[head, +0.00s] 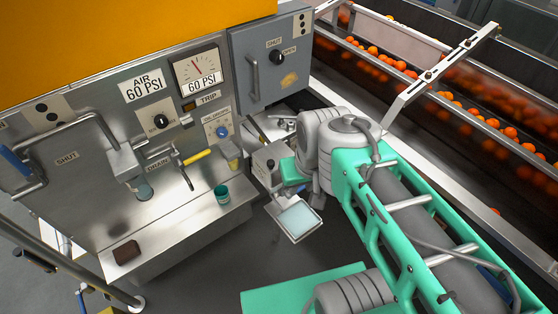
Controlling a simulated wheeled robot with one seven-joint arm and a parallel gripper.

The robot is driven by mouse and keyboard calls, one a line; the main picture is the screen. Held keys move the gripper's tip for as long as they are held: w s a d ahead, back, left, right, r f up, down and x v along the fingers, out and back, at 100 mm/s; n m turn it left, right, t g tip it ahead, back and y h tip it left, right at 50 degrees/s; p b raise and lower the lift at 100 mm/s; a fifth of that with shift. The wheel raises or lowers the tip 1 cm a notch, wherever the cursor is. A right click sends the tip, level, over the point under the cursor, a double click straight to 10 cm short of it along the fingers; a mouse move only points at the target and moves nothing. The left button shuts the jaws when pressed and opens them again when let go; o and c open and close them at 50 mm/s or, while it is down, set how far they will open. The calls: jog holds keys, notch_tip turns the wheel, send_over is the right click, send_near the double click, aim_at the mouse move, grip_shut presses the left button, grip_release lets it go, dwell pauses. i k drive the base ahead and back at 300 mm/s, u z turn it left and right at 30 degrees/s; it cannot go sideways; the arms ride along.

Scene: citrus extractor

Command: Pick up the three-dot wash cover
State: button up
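I cannot clearly pick out a three-dot wash cover. My gripper (262,175) is low beside the right end of the steel ledge, partly hidden by my wrist. Its fingers are too small to read. A pale square panel in a metal frame (298,218) shows just below it; I cannot tell whether it is held.
The steel ledge (185,235) bears a teal cup (222,194) and a dark brown block (126,252). A yellow-handled lever (197,156) and a left handle (60,135) stick out from the panel. A conveyor with oranges (480,115) runs at the right. Dark floor shows below the ledge.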

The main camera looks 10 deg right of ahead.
aim_at(266, 159)
jog(key=u, duration=1.95)
jog(key=i, duration=0.55)
jog(key=z, duration=1.25)
